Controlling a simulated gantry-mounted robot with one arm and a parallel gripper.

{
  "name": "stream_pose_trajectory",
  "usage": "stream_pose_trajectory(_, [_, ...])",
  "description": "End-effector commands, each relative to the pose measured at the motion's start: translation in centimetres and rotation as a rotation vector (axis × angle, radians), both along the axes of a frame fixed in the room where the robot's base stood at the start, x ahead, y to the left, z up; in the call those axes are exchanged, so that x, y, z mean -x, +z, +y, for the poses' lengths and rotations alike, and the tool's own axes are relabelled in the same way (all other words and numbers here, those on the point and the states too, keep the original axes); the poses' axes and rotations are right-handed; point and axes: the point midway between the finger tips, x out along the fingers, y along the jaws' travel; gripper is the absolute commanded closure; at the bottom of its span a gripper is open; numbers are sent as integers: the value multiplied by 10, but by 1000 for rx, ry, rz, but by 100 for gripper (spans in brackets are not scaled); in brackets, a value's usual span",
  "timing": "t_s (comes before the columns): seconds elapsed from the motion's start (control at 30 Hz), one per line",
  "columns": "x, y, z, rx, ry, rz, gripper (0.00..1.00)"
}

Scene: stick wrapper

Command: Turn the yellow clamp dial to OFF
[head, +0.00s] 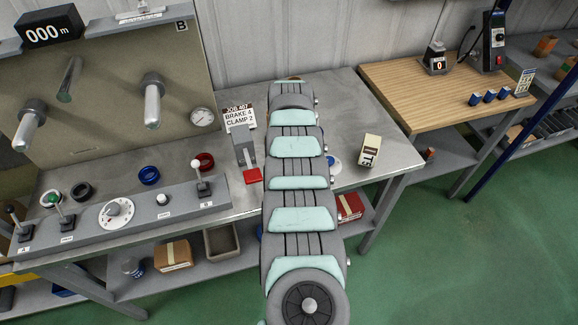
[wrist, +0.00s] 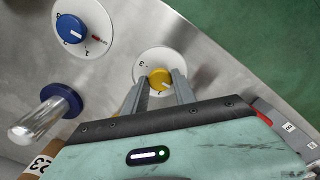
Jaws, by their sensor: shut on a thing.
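The yellow clamp dial (wrist: 159,79) sits on a round white plate (wrist: 150,62) with a few dark marks around it, in the wrist view. My gripper (wrist: 157,86) is over the plate, with one grey finger on each side of the yellow knob, shut on it. Part of the plate's marking is hidden by the fingers, and no OFF label is readable. In the head view my arm covers the yellow dial. A sign (head: 239,117) there reads JOB 407, BRAKE 4, CLAMP 2.
A blue dial (wrist: 70,33) on its own white plate is to the left in the wrist view. In the head view a box (head: 369,150) stands right of my arm, and a lever with a red part (head: 251,175) stands left.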

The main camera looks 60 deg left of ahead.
Motion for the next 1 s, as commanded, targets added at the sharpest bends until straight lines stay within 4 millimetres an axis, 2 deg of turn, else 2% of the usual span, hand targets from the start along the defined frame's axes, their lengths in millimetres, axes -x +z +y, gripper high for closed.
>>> stream_pose_trajectory(0.03, [0, -1, 0, -1, 0, 1, 66])
stream_pose_trajectory(0.3, [0, 0, 0, 0, -1, 0, 46])
stream_pose_trajectory(0.63, [0, 4, 0, -1, -1, -1, 46])
stream_pose_trajectory(0.77, [-1, 16, 0, -1, -2, -2, 46])
stream_pose_trajectory(1.0, [-2, 62, 1, -5, -1, -5, 46])
